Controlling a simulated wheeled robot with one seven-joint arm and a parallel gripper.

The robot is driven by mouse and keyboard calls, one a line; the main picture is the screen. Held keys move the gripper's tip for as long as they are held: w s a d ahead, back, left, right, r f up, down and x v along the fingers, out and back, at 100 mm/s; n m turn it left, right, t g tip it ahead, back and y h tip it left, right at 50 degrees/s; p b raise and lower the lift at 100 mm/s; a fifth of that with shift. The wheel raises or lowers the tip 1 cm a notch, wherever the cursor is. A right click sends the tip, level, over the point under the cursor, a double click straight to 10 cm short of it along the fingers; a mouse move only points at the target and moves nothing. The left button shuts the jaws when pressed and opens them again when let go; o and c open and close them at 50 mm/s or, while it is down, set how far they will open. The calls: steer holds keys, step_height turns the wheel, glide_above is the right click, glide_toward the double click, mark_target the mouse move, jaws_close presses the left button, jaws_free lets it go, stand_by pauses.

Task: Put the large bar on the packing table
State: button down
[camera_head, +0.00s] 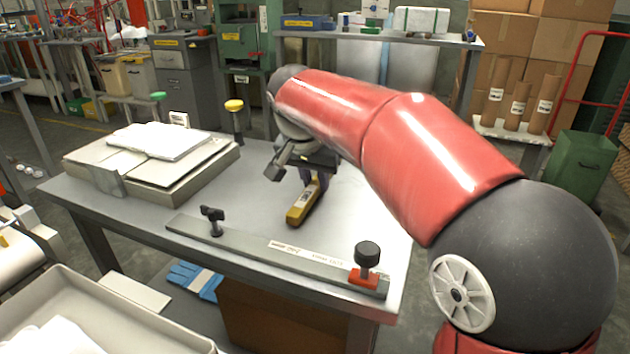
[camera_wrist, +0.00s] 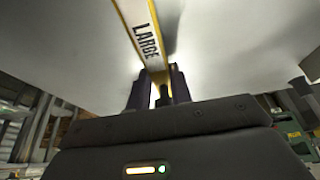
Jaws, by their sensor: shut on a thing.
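The large bar (camera_head: 303,203) is a yellow bar over the front table, partly hidden by my gripper. In the wrist view the large bar (camera_wrist: 143,33) shows a white label reading LARGE and yellow edges. My gripper (camera_head: 313,173) points down over the middle of the table and is shut on the bar's far part. In the wrist view its fingers (camera_wrist: 158,88) close on both sides of the bar. I cannot tell whether the bar touches the top. No sign shows which table is the packing table; a grey metal table (camera_head: 355,225) lies below the bar.
A long metal strip (camera_head: 250,243) with a black knob (camera_head: 367,254) and a small clamp (camera_head: 212,217) runs along the table's front edge. A tray (camera_head: 185,187) with white sheets stands at left. A yellow-topped post (camera_head: 234,106) rises behind it. A shelf table (camera_head: 345,35) stands behind.

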steer(key=shift+f, duration=0.2)
steer(key=c, duration=1.7)
jaws_free()
steer(key=shift+f, duration=0.1)
steer(key=o, duration=0.4)
steer(key=shift+o, duration=0.2)
steer(key=shift+r, duration=0.35)
steer(key=p+v, duration=0.1)
steer(key=v, duration=1)
steer(key=shift+r, duration=0.4)
steer(key=shift+s, duration=0.15)
